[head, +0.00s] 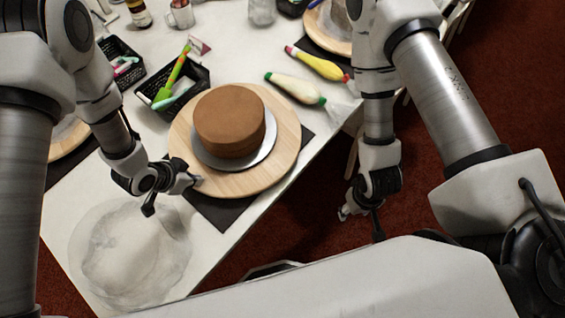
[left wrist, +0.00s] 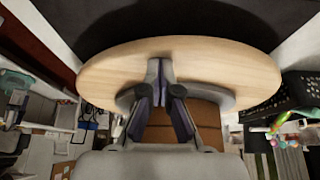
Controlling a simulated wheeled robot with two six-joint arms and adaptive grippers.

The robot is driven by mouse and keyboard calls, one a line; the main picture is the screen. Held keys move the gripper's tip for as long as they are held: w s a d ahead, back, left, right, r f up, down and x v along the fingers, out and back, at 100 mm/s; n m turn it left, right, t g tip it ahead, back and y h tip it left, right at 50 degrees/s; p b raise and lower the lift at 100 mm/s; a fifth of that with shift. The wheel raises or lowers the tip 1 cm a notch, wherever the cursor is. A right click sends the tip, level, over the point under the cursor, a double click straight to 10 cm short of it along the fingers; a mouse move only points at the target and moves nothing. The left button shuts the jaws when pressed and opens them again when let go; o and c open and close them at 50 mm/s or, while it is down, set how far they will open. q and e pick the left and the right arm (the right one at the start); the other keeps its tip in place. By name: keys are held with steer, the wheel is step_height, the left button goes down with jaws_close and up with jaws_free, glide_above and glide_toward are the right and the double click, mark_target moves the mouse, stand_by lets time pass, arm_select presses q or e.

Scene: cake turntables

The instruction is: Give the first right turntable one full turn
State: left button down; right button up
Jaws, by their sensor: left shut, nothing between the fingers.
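A round wooden turntable (head: 284,172) stands on a dark mat in the middle of the table in the head view. It bears a brown cake (head: 229,118) on a silver board (head: 262,152). My left gripper (head: 192,181) is shut and empty at the turntable's near-left rim. In the left wrist view the shut fingertips (left wrist: 160,66) overlap the wooden turntable (left wrist: 225,62); whether they touch it I cannot tell. My right gripper (head: 358,210) hangs off the table edge, over the floor; its fingers are too small to read.
Black baskets (head: 190,92) with tools stand behind left. Two piping bags (head: 298,88) lie behind right. Another turntable (head: 328,28) is at the far right, and one (head: 66,138) at the left, partly hidden by my arm.

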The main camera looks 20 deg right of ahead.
mark_target(210, 186)
arm_select(q)
steer(key=shift+s+d+p, duration=0.3)
steer(key=shift+s+d, duration=0.8)
steer(key=shift+d, duration=0.05)
step_height(210, 186, up, 3)
steer(key=p, duration=0.2)
steer(key=shift+p, duration=0.4)
